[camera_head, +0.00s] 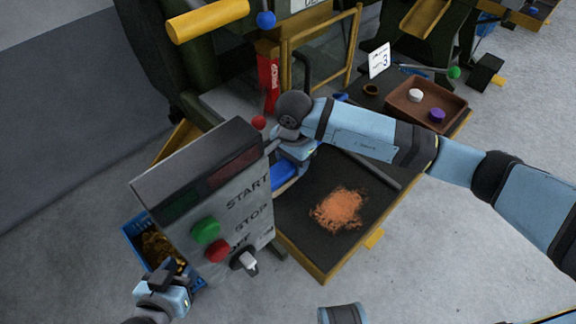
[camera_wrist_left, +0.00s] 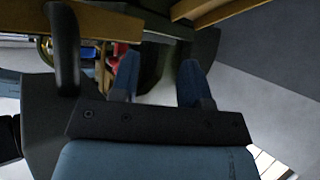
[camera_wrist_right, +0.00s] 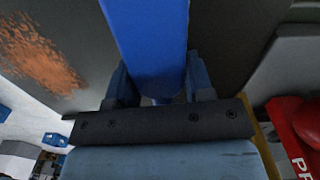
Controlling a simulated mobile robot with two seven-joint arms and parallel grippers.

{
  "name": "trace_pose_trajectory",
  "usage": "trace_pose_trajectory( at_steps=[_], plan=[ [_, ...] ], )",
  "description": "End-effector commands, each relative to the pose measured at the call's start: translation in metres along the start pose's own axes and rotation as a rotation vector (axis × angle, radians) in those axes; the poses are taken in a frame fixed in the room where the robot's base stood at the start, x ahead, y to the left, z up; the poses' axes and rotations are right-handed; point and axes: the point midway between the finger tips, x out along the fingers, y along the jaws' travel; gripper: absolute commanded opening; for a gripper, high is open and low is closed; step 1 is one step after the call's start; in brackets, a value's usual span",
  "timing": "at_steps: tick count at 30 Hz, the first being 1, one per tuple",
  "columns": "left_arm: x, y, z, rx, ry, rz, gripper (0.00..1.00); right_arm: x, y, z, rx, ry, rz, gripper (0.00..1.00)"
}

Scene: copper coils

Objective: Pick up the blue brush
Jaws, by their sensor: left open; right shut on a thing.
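The blue brush (camera_head: 284,176) lies at the left side of the dark worktable and is mostly hidden by my right arm and the control box. In the right wrist view its wide blue body (camera_wrist_right: 150,40) runs between the fingers. My right gripper (camera_wrist_right: 160,85) is shut on the brush. My right gripper (camera_head: 288,158) also shows in the head view, low over the table's left part. My left gripper (camera_head: 158,284) is at the lower left, in front of the blue crate. In the left wrist view its fingers (camera_wrist_left: 158,82) are apart with nothing held between them.
A grey control box (camera_head: 165,190) with green and red buttons stands between the grippers. The worktable (camera_head: 325,255) bears a pile of orange powder (camera_head: 338,208). A blue crate (camera_head: 134,232) holds copper-coloured pieces. A brown tray (camera_head: 410,112) stands at the upper right.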

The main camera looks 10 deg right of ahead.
Motion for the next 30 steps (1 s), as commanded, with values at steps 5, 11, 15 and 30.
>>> trace_pose_trajectory(
  at_steps=[5,11,15,30],
  plan=[
    [0.0,0.0,0.0,0.0,-0.001,0.0,0.43,0.0,0.0,0.0,0.0,0.0,0.0,0.22],
    [0.0,0.0,0.0,0.001,-0.001,0.0,0.43,-0.004,0.0,0.0,0.0,0.0,-0.001,0.22],
    [-0.001,0.0,-0.001,0.002,-0.002,-0.001,0.43,-0.015,0.0,-0.001,0.0,0.0,-0.001,0.22],
    [-0.003,-0.004,0.0,0.012,-0.029,-0.014,0.43,-0.142,-0.001,-0.001,-0.001,0.003,-0.005,0.22]
  ],
)
